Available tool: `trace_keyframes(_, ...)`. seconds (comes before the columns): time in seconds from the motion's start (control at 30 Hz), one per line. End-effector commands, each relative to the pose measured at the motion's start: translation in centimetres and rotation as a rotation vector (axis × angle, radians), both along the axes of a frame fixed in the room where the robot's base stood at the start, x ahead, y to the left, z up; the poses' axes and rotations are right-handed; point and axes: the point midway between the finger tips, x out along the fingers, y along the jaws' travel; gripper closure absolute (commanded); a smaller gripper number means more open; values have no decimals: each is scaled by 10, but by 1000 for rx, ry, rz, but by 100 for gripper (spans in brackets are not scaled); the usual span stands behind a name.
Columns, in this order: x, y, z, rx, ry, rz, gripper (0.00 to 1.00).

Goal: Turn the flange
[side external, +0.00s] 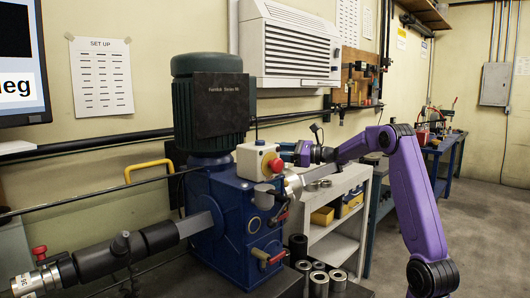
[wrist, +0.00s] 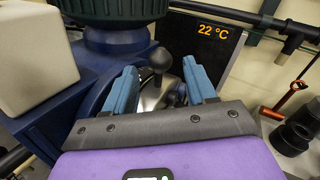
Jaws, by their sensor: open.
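The blue gearbox machine (side external: 230,213) stands on the bench with a dark green motor on top. A silver metal part (side external: 293,186) sticks out at its right side, with a grey rounded piece (side external: 264,196) next to it. I cannot tell for sure which part is the flange. My gripper (side external: 290,152) is at the machine's upper right, beside the red button box. In the wrist view, my gripper (wrist: 159,68) is open, its two blue fingers apart. A silver part (wrist: 151,98) and a dark ball knob (wrist: 160,58) show between them. I cannot tell whether the fingers touch anything.
Several metal rings (side external: 328,278) stand on the bench at lower right. A white shelf (side external: 340,224) stands behind.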

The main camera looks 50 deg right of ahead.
Motion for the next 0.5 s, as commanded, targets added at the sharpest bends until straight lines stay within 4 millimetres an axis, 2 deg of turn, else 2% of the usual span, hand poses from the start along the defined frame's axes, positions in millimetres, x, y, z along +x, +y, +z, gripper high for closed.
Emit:
trace_keyframes(0.2, 30, 15, 0, 0, -1, 1, 44)
trace_keyframes(0.5, 45, 23, 0, 1, 0, 0, 44)
